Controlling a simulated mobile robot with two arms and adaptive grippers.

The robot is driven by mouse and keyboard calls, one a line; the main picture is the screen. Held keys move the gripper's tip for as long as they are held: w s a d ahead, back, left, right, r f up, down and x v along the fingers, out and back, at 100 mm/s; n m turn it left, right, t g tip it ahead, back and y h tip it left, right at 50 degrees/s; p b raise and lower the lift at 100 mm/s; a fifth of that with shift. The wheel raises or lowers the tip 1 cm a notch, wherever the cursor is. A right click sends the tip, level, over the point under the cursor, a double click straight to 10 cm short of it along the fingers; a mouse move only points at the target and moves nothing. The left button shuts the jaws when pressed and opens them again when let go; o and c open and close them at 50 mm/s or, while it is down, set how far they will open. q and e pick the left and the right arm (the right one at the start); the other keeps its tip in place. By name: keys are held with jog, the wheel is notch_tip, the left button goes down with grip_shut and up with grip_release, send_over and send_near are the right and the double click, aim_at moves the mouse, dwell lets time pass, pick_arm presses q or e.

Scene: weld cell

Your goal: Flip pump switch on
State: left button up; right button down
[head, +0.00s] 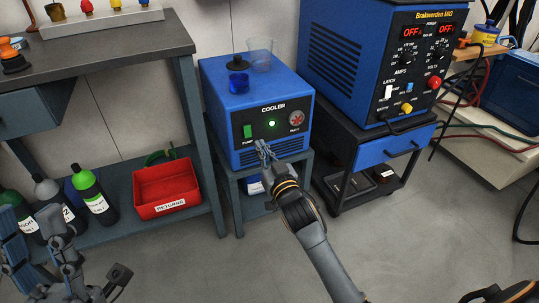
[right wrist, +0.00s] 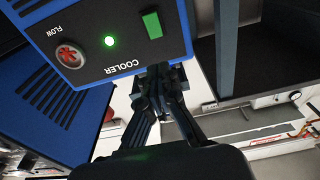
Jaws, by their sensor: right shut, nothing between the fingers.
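The blue cooler unit (head: 225,100) stands on a small grey stand. Its front panel has a green pump switch (head: 248,131) at left, a lit green light (head: 272,124) and a red flow dial (head: 296,118). My right gripper (head: 262,146) is shut and empty, its tips just in front of the panel, below and right of the switch. In the right wrist view the shut tips (right wrist: 160,72) are at the panel edge by the COOLER lettering, apart from the green switch (right wrist: 152,25). My left gripper (head: 117,282) is at bottom left, its fingers spread, empty.
A black cap (head: 238,82) and a clear cup (head: 260,55) stand on the cooler. The blue welder (head: 350,50) on its cart is close at right. A workbench (head: 100,45) with a red returns bin (head: 166,189) and bottles (head: 92,195) is at left. Floor in front is clear.

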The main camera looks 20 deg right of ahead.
pick_arm(q)
jog(key=w+d+f+g+y+p, duration=0.1)
jog(key=w+f+g, duration=0.2)
jog(key=w, duration=0.3)
jog(key=shift+w+f+g+y, duration=0.15)
jog(key=shift+f+g+y, duration=0.25)
jog(key=shift+g, duration=0.3)
pick_arm(e)
jog(key=shift+s+d+r, duration=0.1)
jog(key=shift+s+r, duration=0.05)
jog(key=shift+s, duration=1.05)
jog(key=shift+s+r, duration=0.15)
jog(key=shift+s, duration=1.05)
pick_arm(q)
jog(key=shift+d, duration=0.1)
